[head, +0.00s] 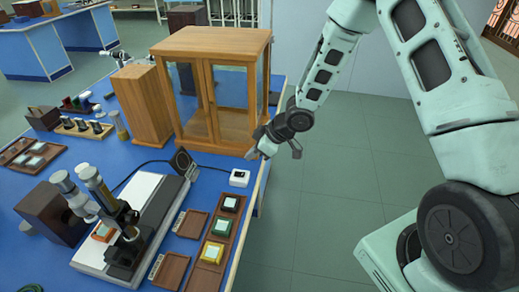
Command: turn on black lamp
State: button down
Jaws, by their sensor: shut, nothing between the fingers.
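The black lamp (182,161) looks to be the small round dark head on a stand at the back of the grey bench unit. Whether it is lit cannot be told. A small white box with a dark spot on top (239,178), perhaps its switch, sits to its right near the table's right edge. A dark cord runs by the lamp towards this box. My gripper (252,155) is shut and empty, above the table edge, just beyond and slightly right of the white box. It appears apart from the box. The fingertips are small and partly hidden by the wrist.
A wooden cabinet with glass doors (214,82) stands close behind my gripper. A tall wooden box (142,105) is left of it. A brass and grey instrument (112,215) stands at the front left. Wooden trays with coloured blocks (216,238) lie in front of the white box.

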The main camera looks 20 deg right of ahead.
aim_at(243, 174)
jog(key=x, duration=0.3)
jog(key=shift+w+a+f, duration=0.1)
jog(key=shift+a+f, duration=0.15)
notch_tip(243, 174, down, 3)
jog(key=shift+d+r+p, duration=0.15)
jog(key=shift+r+p, duration=0.1)
jog(key=shift+p, duration=0.15)
jog(key=shift+f, duration=0.8)
jog(key=shift+d+f+b, duration=0.15)
jog(key=shift+f+b, duration=0.15)
jog(key=shift+f, duration=0.15)
jog(key=shift+r, duration=0.15)
jog(key=shift+r+p, duration=0.15)
jog(key=shift+p, duration=0.15)
jog(key=shift+r+p, duration=0.55)
jog(key=shift+r, duration=0.1)
